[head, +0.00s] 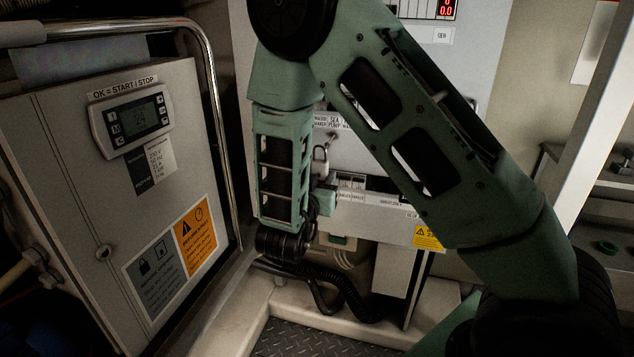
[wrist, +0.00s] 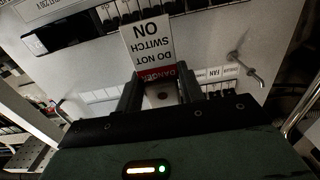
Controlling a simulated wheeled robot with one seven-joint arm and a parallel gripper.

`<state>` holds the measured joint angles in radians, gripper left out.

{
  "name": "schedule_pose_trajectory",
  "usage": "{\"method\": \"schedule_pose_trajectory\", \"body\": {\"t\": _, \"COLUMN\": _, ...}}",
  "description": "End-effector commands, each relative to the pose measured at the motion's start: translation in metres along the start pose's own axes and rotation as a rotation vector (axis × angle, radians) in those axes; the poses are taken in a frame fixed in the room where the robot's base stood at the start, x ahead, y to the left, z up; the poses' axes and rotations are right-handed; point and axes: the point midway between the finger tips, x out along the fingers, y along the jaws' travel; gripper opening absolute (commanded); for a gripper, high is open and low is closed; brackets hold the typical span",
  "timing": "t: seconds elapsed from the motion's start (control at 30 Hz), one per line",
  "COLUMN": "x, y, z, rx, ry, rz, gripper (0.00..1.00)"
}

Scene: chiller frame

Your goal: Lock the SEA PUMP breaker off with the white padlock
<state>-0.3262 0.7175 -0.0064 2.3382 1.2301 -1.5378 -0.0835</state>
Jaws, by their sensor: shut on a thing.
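The white padlock (head: 321,164) shows in the head view with its shackle up, just above my gripper (head: 324,192). My gripper is shut on it in front of the panel. A white tag with a red DANGER band (wrist: 150,42) shows upside down just beyond the fingertips. The SEA PUMP label (head: 338,120) is partly hidden by my arm. I cannot make out the breaker under it, nor whether the padlock touches the panel.
A metal handle (wrist: 243,68) sticks out of the panel near a FAN label (wrist: 216,73). A grey cabinet with a display (head: 130,118) and a tubular rail (head: 212,100) stands at the left. Black hoses (head: 335,292) lie below the panel.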

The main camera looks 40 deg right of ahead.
Motion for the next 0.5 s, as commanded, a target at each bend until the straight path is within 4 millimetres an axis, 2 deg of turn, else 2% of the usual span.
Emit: {"method": "schedule_pose_trajectory", "body": {"t": 0.5, "x": 0.03, "y": 0.0, "z": 0.002, "rx": 0.0, "ry": 0.002, "rz": 0.001, "gripper": 0.1}}
